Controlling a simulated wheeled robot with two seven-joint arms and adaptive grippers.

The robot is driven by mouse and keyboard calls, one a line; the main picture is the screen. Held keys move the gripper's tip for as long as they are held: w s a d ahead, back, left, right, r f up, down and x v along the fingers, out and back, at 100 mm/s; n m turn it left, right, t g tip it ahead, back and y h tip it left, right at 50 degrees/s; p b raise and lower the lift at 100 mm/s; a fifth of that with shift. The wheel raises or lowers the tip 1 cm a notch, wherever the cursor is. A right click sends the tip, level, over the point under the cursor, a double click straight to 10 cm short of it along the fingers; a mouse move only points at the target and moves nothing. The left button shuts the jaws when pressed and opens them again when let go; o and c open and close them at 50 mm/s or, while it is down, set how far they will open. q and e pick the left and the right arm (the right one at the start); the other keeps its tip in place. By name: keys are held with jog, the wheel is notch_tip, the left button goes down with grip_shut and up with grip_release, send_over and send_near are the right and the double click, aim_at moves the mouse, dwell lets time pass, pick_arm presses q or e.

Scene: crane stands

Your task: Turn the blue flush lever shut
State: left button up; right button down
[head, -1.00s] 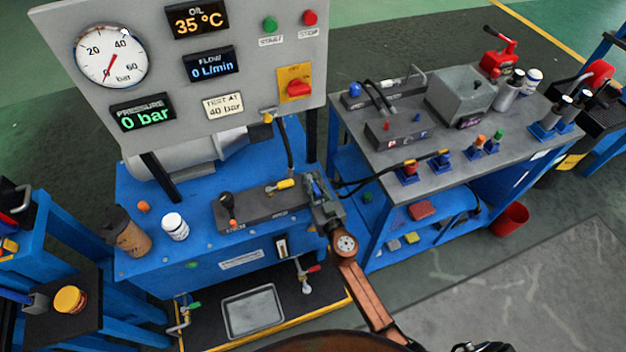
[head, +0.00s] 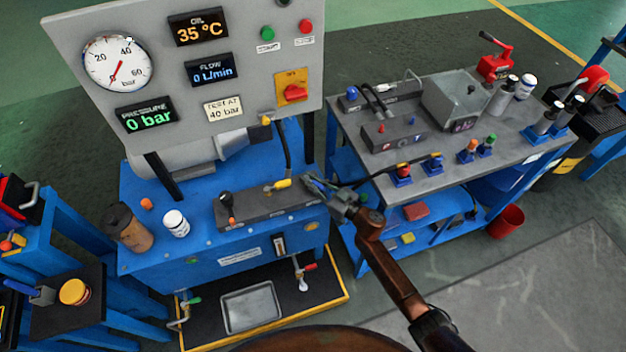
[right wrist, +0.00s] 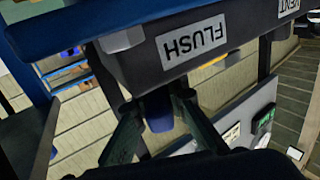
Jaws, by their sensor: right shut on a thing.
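The blue flush lever (right wrist: 158,112) shows in the right wrist view, under the dark block with the FLUSH label (right wrist: 191,40), which appears upside down. My right gripper (right wrist: 160,115) is shut on the lever, with one dark finger on each side of it. In the head view my right gripper (head: 318,187) is at the right end of the dark valve block (head: 255,205) on the blue bench. My left gripper is not in view.
A yellow-handled valve (head: 282,183) and a black-knobbed lever (head: 227,202) are on the same block. The gauge panel (head: 170,80) stands behind, reading 0 bar. A grey-topped bench (head: 440,150) with hoses and fittings is to the right.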

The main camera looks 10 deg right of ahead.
aim_at(325, 190)
jog(key=shift+d, duration=0.1)
dwell(0.4)
jog(key=c, duration=1.9)
grip_release()
jog(key=v, duration=1.2)
jog(key=shift+w, duration=0.1)
jog(key=shift+f, duration=0.1)
